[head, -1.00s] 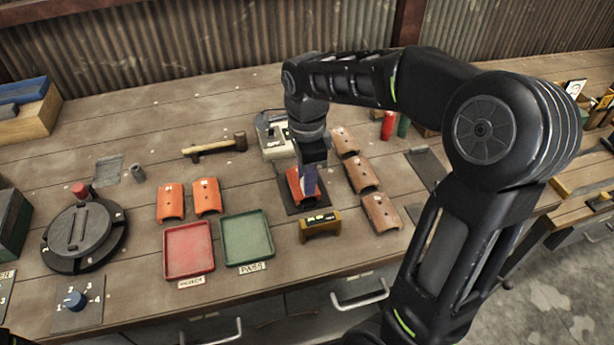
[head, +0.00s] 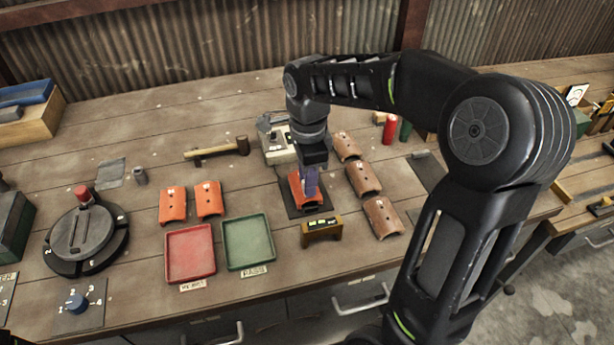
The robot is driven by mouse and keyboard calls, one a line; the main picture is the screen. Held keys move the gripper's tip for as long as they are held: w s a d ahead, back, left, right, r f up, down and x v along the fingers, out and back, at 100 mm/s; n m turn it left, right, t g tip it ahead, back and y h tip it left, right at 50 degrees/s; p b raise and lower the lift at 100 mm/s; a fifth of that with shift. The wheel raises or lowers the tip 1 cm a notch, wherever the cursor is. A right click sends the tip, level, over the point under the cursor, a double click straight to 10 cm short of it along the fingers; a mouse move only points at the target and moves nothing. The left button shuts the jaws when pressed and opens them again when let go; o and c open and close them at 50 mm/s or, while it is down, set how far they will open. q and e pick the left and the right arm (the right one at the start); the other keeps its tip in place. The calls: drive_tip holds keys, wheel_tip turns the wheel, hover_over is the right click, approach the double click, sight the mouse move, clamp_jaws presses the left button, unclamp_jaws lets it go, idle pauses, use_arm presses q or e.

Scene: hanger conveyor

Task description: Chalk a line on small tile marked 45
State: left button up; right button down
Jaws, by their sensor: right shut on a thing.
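My right gripper (head: 311,172) points down over a small orange tile (head: 297,193) on a dark square pad (head: 291,211). Its jaws are shut on a bluish-purple piece that looks like chalk (head: 311,186). The piece overlaps the tile in this view; I cannot tell whether it touches it. The jaws hide part of the tile. Two other orange tiles (head: 173,205) (head: 208,199) lie to the left, and brown tiles (head: 363,179) lie to the right. The tile markings are too small to read. My left gripper is not in view.
A red tray (head: 190,279) and a green tray (head: 248,266) lie at the front. A brown stand with a small display (head: 322,231) is close in front of the pad. A pale device (head: 277,148) and a hammer (head: 216,150) are behind. A round dark fixture (head: 80,235) stands left.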

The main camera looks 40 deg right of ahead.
drive_tip(key=shift+s+a+f, duration=0.1)
drive_tip(key=shift+s+a, duration=0.1)
drive_tip(key=shift+s, duration=0.3)
drive_tip(key=shift+w, duration=0.1)
drive_tip(key=shift+w+d, duration=0.25)
drive_tip(key=shift+w, duration=0.4)
drive_tip(key=shift+s, duration=0.2)
drive_tip(key=shift+s+a+f, duration=0.1)
drive_tip(key=shift+s+a, duration=0.15)
drive_tip(key=shift+s, duration=0.35)
